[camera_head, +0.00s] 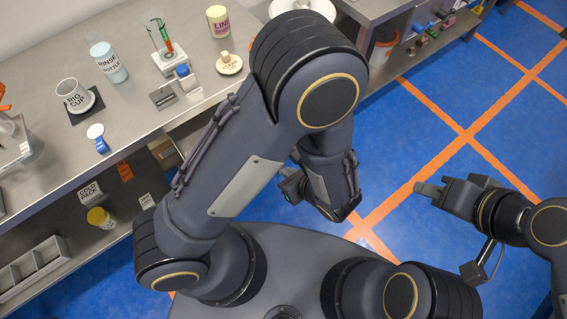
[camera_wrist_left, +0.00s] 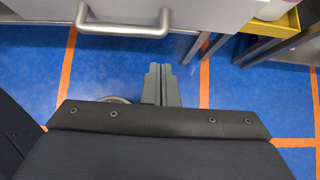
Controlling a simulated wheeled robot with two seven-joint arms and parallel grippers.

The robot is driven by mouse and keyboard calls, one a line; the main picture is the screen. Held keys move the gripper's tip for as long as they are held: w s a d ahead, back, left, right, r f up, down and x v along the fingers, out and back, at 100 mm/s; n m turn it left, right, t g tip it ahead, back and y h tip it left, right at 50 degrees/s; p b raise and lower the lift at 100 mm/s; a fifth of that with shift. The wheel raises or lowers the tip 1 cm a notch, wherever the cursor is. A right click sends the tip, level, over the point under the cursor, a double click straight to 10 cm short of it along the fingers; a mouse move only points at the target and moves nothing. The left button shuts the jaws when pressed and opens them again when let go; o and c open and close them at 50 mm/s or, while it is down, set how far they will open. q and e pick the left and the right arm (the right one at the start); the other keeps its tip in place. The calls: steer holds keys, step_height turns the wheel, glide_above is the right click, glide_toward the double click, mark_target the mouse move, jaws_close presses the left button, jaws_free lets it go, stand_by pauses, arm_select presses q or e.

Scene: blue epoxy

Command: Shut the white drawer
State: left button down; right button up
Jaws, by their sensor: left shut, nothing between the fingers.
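The white drawer's front (camera_wrist_left: 210,14) spans the top of the left wrist view, with a silver bar handle (camera_wrist_left: 122,26) across it. My left gripper's fingers (camera_wrist_left: 161,84) are together and empty, below and to the right of the handle and apart from it over the blue floor. In the head view my left gripper (camera_head: 288,178) is beside the counter, partly hidden by my arm. The drawer is hidden behind my left arm there, and how far it stands out cannot be told. My right gripper (camera_head: 428,188) is over the floor at the right, far from the counter.
A yellow tray (camera_wrist_left: 270,28) and metal framework lie right of the drawer in the wrist view. The blue floor (camera_head: 450,90) at right is clear.

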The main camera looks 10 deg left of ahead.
arm_select(q)
steer(key=shift+w+a, duration=0.85)
steer(key=shift+a, duration=0.15)
steer(key=w+a+b, duration=0.1)
steer(key=w+a, duration=0.3)
steer(key=w+a+b, duration=0.2)
steer(key=w+a, duration=0.2)
steer(key=a, duration=0.1)
steer(key=w+a+b, duration=0.2)
steer(key=w+a, duration=0.2)
steer(key=a, duration=0.1)
steer(key=shift+w+a, duration=0.15)
steer(key=shift+a, duration=0.1)
steer(key=shift+w+a, duration=0.2)
steer(key=shift+w+a+r, duration=0.15)
steer(key=shift+a+r, duration=0.05)
steer(key=shift+a, duration=0.1)
